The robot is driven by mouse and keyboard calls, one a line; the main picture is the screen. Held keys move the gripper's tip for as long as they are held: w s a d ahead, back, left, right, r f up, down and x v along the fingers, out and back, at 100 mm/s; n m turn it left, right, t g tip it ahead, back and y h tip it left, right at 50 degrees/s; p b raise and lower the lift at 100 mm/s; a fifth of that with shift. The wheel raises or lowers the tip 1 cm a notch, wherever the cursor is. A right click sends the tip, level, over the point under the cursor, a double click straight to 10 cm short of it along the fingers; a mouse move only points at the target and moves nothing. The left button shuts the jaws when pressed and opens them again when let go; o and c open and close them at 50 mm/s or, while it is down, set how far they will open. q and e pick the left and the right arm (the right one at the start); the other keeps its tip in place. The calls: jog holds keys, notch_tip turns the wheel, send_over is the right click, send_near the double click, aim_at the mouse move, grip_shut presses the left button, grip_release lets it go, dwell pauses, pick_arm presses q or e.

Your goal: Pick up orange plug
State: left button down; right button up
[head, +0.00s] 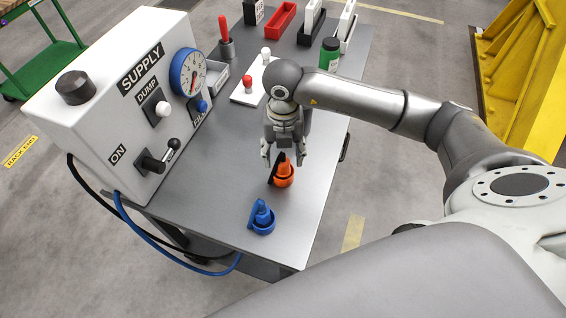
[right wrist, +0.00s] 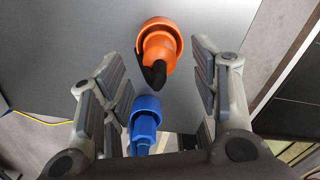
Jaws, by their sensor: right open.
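The orange plug (head: 283,172) stands on the grey metal table near its front right part, with a black part on its left side. My right gripper (head: 282,160) is open and just behind and above the plug in the head view. In the right wrist view the orange plug (right wrist: 160,48) shows beyond the open fingers, near the top middle, and the fingers do not touch it. A blue plug (head: 262,217) stands nearer the table's front edge; it also shows in the right wrist view (right wrist: 145,118) between the fingers. My left gripper is not in view.
A white supply box (head: 130,95) with a gauge, knobs and a lever stands left. Behind are a white board (head: 250,92) with red and white knobs, a green jar (head: 329,54) and a red tray (head: 281,20).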

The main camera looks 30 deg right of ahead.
jog(key=shift+f, duration=1.15)
jog(key=c, duration=1.2)
jog(key=shift+c, duration=0.2)
jog(key=shift+r, duration=0.2)
